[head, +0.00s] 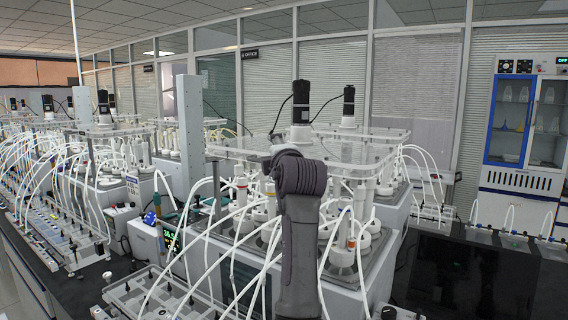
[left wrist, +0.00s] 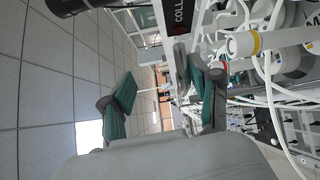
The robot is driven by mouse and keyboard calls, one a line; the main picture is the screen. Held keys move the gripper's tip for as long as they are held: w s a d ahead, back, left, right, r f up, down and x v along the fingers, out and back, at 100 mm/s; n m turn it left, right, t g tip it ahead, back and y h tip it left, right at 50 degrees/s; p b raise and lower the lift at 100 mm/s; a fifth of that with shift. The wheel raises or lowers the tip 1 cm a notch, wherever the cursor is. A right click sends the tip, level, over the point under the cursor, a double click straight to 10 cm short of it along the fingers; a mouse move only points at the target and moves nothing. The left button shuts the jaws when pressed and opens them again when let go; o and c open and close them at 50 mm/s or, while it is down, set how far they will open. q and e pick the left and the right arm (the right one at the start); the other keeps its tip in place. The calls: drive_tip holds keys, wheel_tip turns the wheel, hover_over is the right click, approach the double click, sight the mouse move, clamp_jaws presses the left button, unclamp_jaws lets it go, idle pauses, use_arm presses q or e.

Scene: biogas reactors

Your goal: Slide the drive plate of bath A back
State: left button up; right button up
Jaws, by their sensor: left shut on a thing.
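A clear drive plate (head: 245,149) lies flat above the nearest bath (head: 345,268), with a black motor (head: 301,105) standing on it. I cannot read a letter on this bath. My left arm rises in front of it in the head view and hides its own gripper and the plate's near edge. In the left wrist view, turned on its side, my left gripper (left wrist: 162,100) has its green-padded fingers on either side of the plate edge and is shut on the plate. The see-through edge is hard to make out there. My right gripper is not in view.
White tubes (head: 215,235) loop from the bath's bottles to a metering bench (head: 150,297) at the front. More baths with motors (head: 104,105) stand at the left. A dark panel (head: 455,275) lies right of the bath. A blue-framed cabinet (head: 520,125) stands at the right.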

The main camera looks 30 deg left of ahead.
use_arm(q)
drive_tip(key=r+b+v, duration=0.1)
drive_tip(key=b+v, duration=0.2)
drive_tip(key=v, duration=0.6)
drive_tip(key=shift+d+r, duration=0.25)
drive_tip(key=shift+d, duration=0.2)
drive_tip(key=shift+w+a, duration=0.1)
drive_tip(key=shift+w, duration=0.05)
